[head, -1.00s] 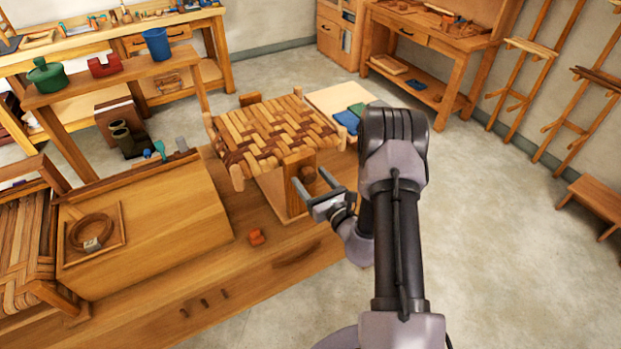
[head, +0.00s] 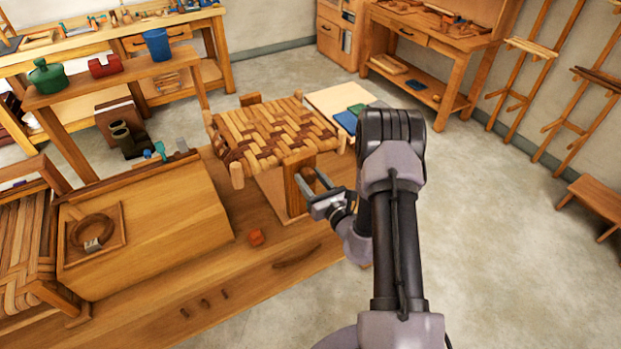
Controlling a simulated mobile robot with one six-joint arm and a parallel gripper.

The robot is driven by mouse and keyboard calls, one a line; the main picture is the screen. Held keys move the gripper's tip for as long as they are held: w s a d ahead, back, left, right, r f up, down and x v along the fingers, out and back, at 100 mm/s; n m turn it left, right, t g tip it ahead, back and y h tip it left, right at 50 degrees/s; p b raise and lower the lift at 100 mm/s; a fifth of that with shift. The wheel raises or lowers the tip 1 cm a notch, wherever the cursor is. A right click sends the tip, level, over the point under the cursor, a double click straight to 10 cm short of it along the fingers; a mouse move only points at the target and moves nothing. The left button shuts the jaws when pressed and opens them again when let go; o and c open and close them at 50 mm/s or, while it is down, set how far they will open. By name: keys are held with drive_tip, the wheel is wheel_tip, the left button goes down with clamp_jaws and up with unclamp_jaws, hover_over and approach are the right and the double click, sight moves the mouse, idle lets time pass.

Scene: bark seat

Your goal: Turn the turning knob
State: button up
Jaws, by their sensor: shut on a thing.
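The turning knob (head: 308,174) is a small brown wooden knob on the upright wooden block (head: 293,195) below the right front corner of the woven bark seat (head: 270,133). My gripper (head: 312,183) reaches it from the lower right. Its two grey fingers lie on either side of the knob, and it is shut on it. The fingers partly hide the knob, so its turn angle cannot be told.
A slanted wooden box with a coil (head: 92,229) is at left. Blue and green pieces (head: 346,121) lie behind my arm.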

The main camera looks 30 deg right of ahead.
drive_tip(key=m+p, duration=0.1)
drive_tip(key=m, duration=0.3)
drive_tip(key=shift+d, duration=0.1)
drive_tip(key=m+p, duration=0.2)
drive_tip(key=m, duration=0.2)
drive_tip(key=shift+m, duration=0.3)
drive_tip(key=m+p, duration=0.1)
drive_tip(key=m, duration=0.3)
drive_tip(key=shift+d+f+m, duration=0.1)
drive_tip(key=shift+f+m, duration=0.05)
drive_tip(key=shift+m, duration=0.15)
drive_tip(key=shift+o, duration=0.2)
drive_tip(key=m+p, duration=0.1)
drive_tip(key=m, duration=0.3)
drive_tip(key=shift+f, duration=0.1)
drive_tip(key=m+p, duration=0.1)
drive_tip(key=m, duration=0.4)
drive_tip(key=shift+f, duration=0.1)
drive_tip(key=m, duration=0.4)
drive_tip(key=shift+f+m, duration=0.1)
drive_tip(key=shift+m, duration=0.2)
drive_tip(key=m+p, duration=0.1)
drive_tip(key=m, duration=0.3)
drive_tip(key=shift+c, duration=0.2)
drive_tip(key=shift+a+m, duration=0.2)
drive_tip(key=shift+m, duration=1.9)
drive_tip(key=shift+o, duration=0.2)
